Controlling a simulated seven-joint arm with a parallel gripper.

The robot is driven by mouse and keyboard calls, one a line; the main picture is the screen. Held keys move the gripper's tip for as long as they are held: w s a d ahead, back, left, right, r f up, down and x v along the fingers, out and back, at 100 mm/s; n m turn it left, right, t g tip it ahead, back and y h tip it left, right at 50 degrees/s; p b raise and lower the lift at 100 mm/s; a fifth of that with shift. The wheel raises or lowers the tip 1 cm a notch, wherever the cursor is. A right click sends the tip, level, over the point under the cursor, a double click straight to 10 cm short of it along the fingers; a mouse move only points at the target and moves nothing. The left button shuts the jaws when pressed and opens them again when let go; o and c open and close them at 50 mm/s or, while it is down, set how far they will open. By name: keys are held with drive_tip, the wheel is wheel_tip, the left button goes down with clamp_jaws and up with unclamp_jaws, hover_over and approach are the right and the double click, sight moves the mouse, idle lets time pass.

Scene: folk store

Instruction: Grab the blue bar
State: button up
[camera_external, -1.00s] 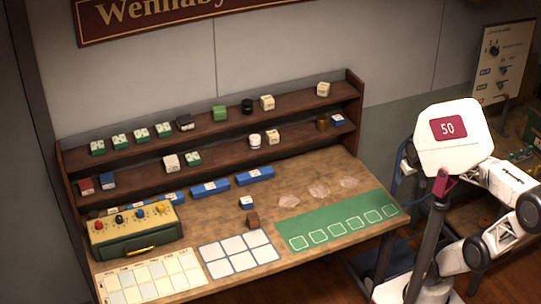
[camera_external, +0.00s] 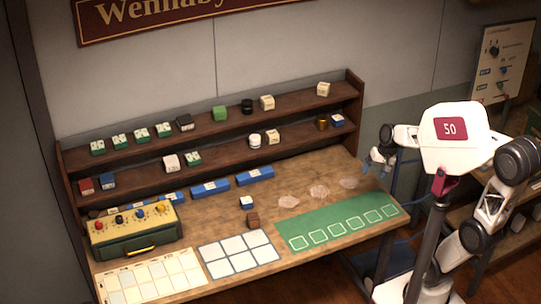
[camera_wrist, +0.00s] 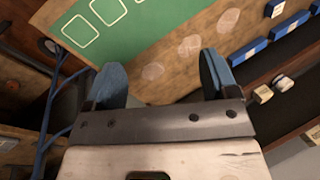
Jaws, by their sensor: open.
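Several blue bars with white labels lie in a row along the back of the table, below the lower shelf. The rightmost is a blue bar (camera_external: 255,176), with a second blue bar (camera_external: 210,188) to its left and another (camera_external: 172,197) partly behind the control box. In the wrist view, one blue bar (camera_wrist: 248,51) and another blue bar (camera_wrist: 290,26) show at the right, outside the fingers. My gripper (camera_external: 376,164) is open and empty above the table's right end, apart from the bars. Its blue fingers (camera_wrist: 162,72) are spread wide.
A wooden shelf (camera_external: 215,142) with small boxes and jars stands behind the bars. A control box (camera_external: 131,229) with coloured knobs stands at left.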

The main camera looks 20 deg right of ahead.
drive_tip(key=w+a+f+m+g+y, duration=0.1)
drive_tip(key=w+a+f+m+y, duration=0.25)
drive_tip(key=w+a, duration=0.8)
drive_tip(key=m+y, duration=0.6)
drive_tip(key=m, duration=0.6)
approach(248, 200)
drive_tip(key=shift+s+a+f+t, duration=0.1)
drive_tip(key=shift+s+a+t, duration=0.15)
drive_tip(key=shift+a, duration=0.25)
drive_tip(key=shift+s+a+f+t, duration=0.15)
drive_tip(key=shift+s+a, duration=0.1)
drive_tip(key=shift+a, duration=0.3)
drive_tip(key=shift+w+a+f, duration=0.2)
drive_tip(key=shift+a+f, duration=0.15)
drive_tip(key=shift+f, duration=0.05)
drive_tip(key=shift+x, duration=1.25)
